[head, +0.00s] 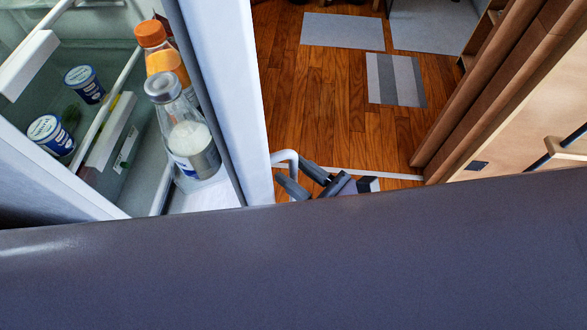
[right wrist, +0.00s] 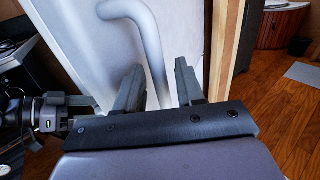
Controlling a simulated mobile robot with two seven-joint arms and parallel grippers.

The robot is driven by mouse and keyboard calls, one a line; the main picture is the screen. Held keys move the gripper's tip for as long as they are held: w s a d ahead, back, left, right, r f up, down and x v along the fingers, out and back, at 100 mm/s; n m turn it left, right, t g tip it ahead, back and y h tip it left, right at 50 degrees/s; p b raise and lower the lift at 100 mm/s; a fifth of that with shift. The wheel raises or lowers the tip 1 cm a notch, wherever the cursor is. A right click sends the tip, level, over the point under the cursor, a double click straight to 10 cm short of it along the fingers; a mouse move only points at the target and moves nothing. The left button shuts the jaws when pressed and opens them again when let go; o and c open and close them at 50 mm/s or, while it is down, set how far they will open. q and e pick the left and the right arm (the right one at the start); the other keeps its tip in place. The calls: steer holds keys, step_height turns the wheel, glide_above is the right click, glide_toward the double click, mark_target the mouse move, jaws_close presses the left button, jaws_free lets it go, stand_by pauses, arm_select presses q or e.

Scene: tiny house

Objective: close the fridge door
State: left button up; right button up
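The fridge door (head: 222,75) stands open in the head view, its inner shelf facing left and its edge toward me. Its white curved handle (head: 287,157) sticks out on the right side. In the right wrist view the door's outer face (right wrist: 75,45) and the handle (right wrist: 150,35) show large. My right gripper (head: 318,182) is open beside the handle. In the right wrist view its fingers (right wrist: 158,88) stand apart, with the lower handle showing between them; contact cannot be made out. What looks like my left gripper (right wrist: 75,110) shows at the left edge there, its fingers unclear.
Bottles stand in the door shelf, one with an orange cap (head: 150,34) and one of milk (head: 190,140). Cups (head: 50,134) sit inside the fridge. Wooden floor (head: 300,85) with mats (head: 342,31) is clear beyond the door. A wooden cabinet (head: 540,95) stands at right.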

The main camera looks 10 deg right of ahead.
steer(key=b+v, duration=0.2)
steer(key=v, duration=0.4)
steer(key=shift+c, duration=0.3)
